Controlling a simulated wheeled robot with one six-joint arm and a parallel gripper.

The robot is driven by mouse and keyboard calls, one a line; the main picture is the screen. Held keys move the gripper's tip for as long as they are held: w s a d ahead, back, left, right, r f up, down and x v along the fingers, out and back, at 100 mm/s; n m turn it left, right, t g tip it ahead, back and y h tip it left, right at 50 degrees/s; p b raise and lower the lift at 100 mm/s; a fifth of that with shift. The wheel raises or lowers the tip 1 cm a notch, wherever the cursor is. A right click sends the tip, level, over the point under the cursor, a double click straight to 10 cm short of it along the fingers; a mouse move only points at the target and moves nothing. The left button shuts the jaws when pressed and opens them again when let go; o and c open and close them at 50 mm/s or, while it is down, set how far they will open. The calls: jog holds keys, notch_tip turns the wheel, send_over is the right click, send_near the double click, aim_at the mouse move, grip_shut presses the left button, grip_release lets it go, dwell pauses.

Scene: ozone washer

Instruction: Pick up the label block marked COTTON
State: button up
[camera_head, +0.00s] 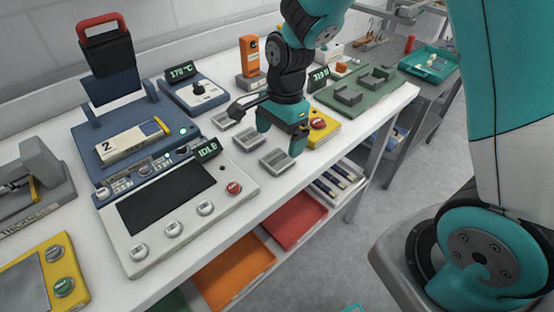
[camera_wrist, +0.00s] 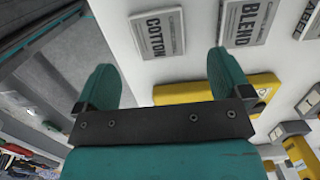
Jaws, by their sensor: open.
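The COTTON label block (camera_wrist: 158,33) is a flat grey plate with dark lettering, lying on the white worktop near its edge. In the head view it is most likely the grey block closest to the front edge (camera_head: 277,160); its lettering cannot be read there. My gripper (camera_head: 281,132) is open and empty above the worktop, with teal fingers spread. In the wrist view my gripper (camera_wrist: 163,72) has the COTTON block ahead of its fingertips, between the two fingers in the picture and apart from them. No part of the block is hidden there.
The BLEND block (camera_wrist: 246,20) lies beside it, and a third block (camera_wrist: 311,22) lies further right. A yellow device (camera_head: 322,130) with a red button stands close to my gripper. The IDLE control panel (camera_head: 170,200) is left of the blocks. Shelves with coloured trays (camera_head: 293,219) lie below.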

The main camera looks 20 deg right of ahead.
aim_at(278, 159)
jog(key=f, duration=0.4)
jog(key=f+p, duration=0.1)
jog(key=shift+s+a+f, duration=0.15)
jog(key=shift+a+f, duration=0.1)
jog(key=shift+f, duration=0.15)
jog(key=shift+c, duration=0.3)
jog(key=c, duration=1)
